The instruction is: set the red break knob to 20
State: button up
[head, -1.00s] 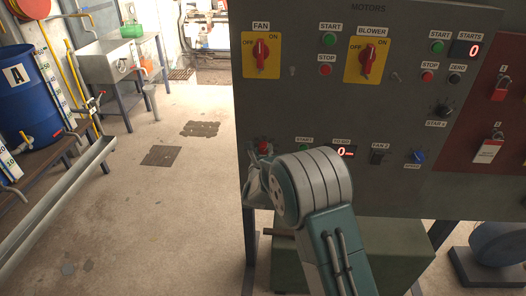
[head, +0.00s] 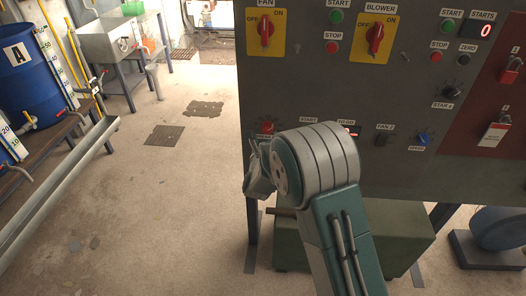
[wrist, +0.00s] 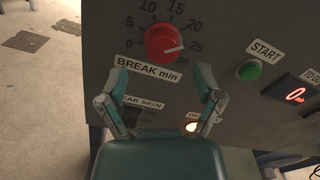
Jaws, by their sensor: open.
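The red break knob (wrist: 164,44) is on the grey panel above the label "BREAK min" in the wrist view. Its white pointer line points right, at about 25 on the scale from 0 to 30. The knob also shows small in the head view (head: 265,127). My gripper (wrist: 163,78) is open and empty. Its two fingers stand apart just below the knob, left and right of the label's ends, and do not appear to touch the knob. In the head view my arm hides part of the lower panel.
A green START button (wrist: 248,70) and a red digital display (wrist: 296,94) sit right of the knob. A lit lamp (wrist: 192,127) is below, partly behind my gripper. A green box (head: 400,243) stands under the panel.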

jog(key=s, duration=0.8)
jog(key=shift+a, duration=0.15)
jog(key=shift+f, duration=0.1)
